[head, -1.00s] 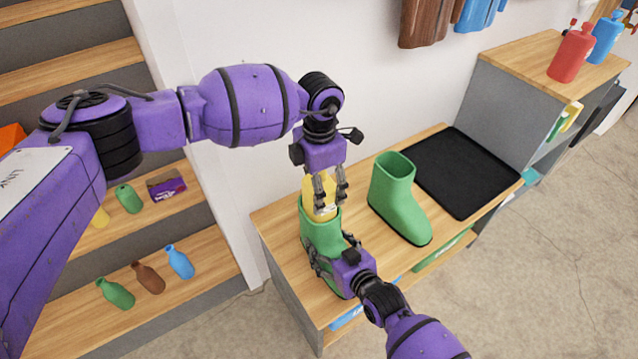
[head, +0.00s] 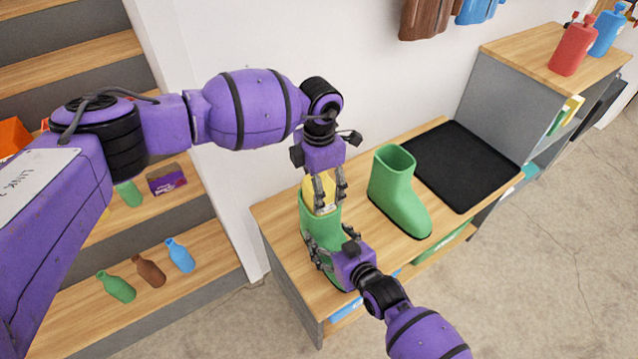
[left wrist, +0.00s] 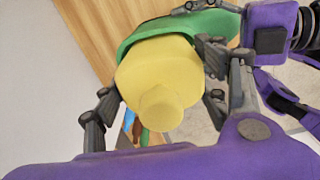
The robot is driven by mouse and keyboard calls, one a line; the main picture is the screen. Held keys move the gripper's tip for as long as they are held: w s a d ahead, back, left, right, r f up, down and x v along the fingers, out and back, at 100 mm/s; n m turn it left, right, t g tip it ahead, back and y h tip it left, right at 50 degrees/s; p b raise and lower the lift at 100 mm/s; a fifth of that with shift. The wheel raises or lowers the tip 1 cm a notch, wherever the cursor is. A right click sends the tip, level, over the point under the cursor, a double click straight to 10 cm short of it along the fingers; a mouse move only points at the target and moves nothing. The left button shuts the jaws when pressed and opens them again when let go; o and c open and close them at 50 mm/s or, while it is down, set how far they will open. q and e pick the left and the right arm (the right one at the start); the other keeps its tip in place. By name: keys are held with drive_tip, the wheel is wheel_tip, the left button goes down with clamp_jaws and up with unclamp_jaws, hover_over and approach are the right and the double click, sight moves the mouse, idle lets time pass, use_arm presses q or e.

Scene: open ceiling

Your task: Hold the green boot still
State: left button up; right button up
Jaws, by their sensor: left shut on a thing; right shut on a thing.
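The left green boot (head: 312,230) stands on the wooden bench, and my right gripper (head: 327,256) is shut on its lower part from the front right. My left gripper (head: 328,192) points down over the boot's opening and is shut on a yellow bottle-like thing (head: 318,190). The yellow thing (left wrist: 160,80) fills the space between the left fingers in the left wrist view, with the green boot's rim (left wrist: 190,25) behind it. Its lower end is hidden by the boot or fingers. A second green boot (head: 398,195) stands upright to the right, apart from both grippers.
A black mat (head: 462,165) lies on the bench (head: 275,217) at the right. A grey cabinet (head: 530,100) with red and blue bottles on top stands beyond it. Shelf steps at left hold a green bottle (head: 117,287), a brown one (head: 148,271) and a blue one (head: 180,256).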

use_arm(q)
drive_tip(key=shift+f, duration=1.05)
drive_tip(key=o, duration=1.6)
drive_tip(key=shift+o, duration=0.2)
wheel_tip(320, 180, up, 12)
drive_tip(key=shift+f, duration=0.1)
use_arm(e)
drive_tip(key=o, duration=1.6)
